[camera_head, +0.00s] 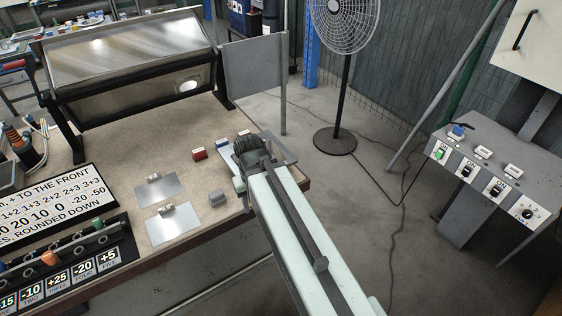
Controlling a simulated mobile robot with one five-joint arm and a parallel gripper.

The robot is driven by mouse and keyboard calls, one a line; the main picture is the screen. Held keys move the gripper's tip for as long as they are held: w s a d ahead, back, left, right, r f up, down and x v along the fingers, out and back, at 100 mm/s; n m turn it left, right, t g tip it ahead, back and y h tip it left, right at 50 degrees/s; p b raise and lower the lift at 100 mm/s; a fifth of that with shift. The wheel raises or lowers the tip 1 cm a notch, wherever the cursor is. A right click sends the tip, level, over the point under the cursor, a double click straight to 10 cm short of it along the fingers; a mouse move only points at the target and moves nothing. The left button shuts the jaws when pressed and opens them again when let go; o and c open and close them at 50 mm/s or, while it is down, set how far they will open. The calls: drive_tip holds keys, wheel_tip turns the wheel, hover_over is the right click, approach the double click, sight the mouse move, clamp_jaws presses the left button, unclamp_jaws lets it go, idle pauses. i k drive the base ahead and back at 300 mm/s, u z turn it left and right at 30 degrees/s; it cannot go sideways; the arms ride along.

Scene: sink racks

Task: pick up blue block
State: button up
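A small block with blue on it (222,144) sits on the brown workbench near its right side. It is next to a red block (198,153), just left of my gripper. My gripper (246,151) is at the end of my pale arm, low over the right part of the bench. Its dark fingers are seen from behind and above. I cannot tell whether they are open or shut, or whether anything is between them. My arm and gripper hide part of a light metal plate (281,152) on the bench.
Two metal plates (171,224) with small pieces on them and a grey block (216,198) lie on the workbench (120,135). A black label rack (75,262) is at left. A control panel (484,172) with a blue piece (458,131) stands right. A fan (346,90) stands behind.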

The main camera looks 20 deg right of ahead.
sight(222, 142)
drive_tip(key=u, duration=3.85)
drive_tip(key=k, duration=1.4)
drive_tip(key=z, duration=1.75)
drive_tip(key=i, duration=1)
